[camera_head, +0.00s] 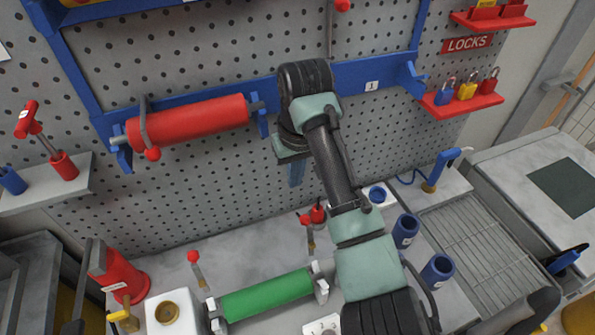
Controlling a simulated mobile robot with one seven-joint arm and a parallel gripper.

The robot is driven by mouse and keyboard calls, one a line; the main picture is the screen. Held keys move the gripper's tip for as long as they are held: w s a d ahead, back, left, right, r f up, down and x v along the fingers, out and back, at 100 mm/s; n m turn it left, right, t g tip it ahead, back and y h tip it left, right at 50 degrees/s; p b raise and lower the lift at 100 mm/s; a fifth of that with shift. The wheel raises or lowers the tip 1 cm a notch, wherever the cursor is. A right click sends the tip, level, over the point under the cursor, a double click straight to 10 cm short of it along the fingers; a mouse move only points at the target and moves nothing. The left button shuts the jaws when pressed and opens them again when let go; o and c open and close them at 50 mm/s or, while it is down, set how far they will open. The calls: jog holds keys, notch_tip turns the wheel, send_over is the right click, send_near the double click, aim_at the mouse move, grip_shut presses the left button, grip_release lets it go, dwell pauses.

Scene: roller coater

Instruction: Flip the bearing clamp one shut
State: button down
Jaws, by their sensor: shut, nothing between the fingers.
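No clamp carries a legible name, so I cannot tell for certain which is bearing clamp one. On the bench, red-knobbed levers (194,258) and (318,214) stand up behind the green roller (267,295). My gripper (296,172) points down in front of the pegboard, apart from the bench levers, shut and empty; my wrist partly hides it.
The red roller (188,121) hangs in blue hooks. A red shelf with padlocks (467,92) is at right. Blue cups (405,231), a wire grate (480,235) and a red can (122,275) stand on the bench. The bench behind the green roller has some free room.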

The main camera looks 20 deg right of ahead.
aim_at(308, 237)
notch_tip(308, 237, down, 6)
jog(key=s+p, duration=0.3)
jog(key=p, duration=0.1)
jog(key=shift+r, duration=0.15)
jog(key=shift+d, duration=0.1)
dwell(0.5)
jog(key=shift+s+r+t, duration=0.2)
jog(key=shift+s+t, duration=0.25)
jog(key=shift+t, duration=0.15)
